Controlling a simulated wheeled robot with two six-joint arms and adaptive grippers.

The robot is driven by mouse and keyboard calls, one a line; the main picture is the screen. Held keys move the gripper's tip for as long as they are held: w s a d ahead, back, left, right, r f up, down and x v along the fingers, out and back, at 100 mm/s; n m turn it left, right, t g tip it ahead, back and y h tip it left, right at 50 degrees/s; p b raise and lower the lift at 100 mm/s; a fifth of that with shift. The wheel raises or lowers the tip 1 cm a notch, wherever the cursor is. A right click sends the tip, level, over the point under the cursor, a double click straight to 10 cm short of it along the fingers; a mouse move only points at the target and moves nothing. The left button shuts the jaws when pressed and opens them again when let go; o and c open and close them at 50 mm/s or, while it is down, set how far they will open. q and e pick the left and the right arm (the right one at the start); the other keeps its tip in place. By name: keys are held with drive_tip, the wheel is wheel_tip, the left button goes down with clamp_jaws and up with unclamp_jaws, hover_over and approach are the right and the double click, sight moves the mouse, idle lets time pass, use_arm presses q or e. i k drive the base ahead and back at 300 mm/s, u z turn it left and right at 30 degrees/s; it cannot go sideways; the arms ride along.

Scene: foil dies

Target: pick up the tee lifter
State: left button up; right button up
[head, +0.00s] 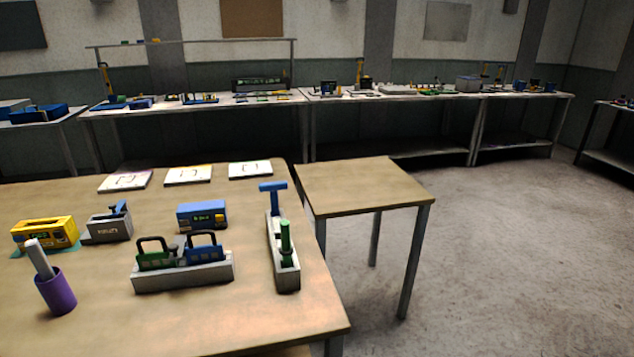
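The tee lifter appears to be the blue T-handled tool (272,197) in the head view. It stands upright at the far end of a narrow grey rack (287,279) near the right side of the wooden table. Its crossbar is on top and its lower end is hidden in the rack. A green upright-handled tool (286,246) stands in the nearer part of the same rack. Neither of my grippers shows in this view.
A grey holder (184,283) with green and blue handled pieces stands left of the rack. White cards (188,175) lie behind. The small side table (365,185) is bare.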

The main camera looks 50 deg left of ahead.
sight(273, 188)
drive_tip(key=i, duration=2.25)
drive_tip(key=u, duration=3.7)
